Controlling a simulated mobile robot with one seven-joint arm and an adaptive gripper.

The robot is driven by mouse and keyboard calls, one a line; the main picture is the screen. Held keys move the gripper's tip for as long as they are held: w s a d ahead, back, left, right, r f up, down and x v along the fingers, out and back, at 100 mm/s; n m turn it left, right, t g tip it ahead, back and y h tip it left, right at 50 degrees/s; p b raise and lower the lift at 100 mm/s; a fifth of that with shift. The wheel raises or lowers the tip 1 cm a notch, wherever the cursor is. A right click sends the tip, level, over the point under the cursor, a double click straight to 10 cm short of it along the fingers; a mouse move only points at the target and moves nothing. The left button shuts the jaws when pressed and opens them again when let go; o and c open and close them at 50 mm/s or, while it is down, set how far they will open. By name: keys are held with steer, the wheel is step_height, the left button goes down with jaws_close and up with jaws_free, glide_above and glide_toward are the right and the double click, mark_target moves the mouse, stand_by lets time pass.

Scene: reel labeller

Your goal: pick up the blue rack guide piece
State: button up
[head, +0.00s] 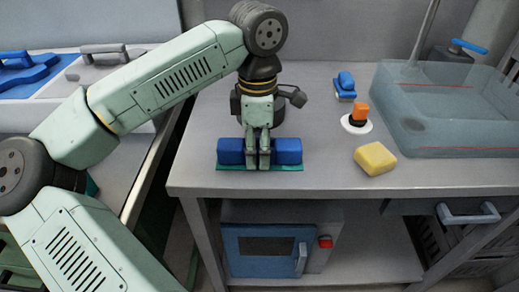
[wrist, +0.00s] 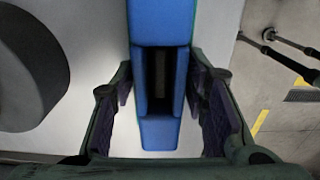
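The blue rack guide piece (head: 288,150) lies lengthwise along the front edge of the grey bench, on a thin green base (head: 285,168). In the wrist view the blue piece (wrist: 163,22) runs down the middle and shows a dark rectangular slot. My gripper (head: 258,160) points down at its middle and hides that part in the head view. In the wrist view my gripper (wrist: 163,95) has its fingers apart, one on each side of the piece. Pale gaps show between the fingers and the piece, so it is open.
On the bench (head: 330,174) to the right are a yellow sponge (head: 375,158), an orange-and-black item (head: 359,112) on a white disc, a blue brush-like item (head: 345,86) and a clear bluish basin (head: 440,125). A blue-fronted box (head: 255,250) stands below.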

jaws_close()
steer(key=shift+r, duration=0.1)
stand_by(0.4)
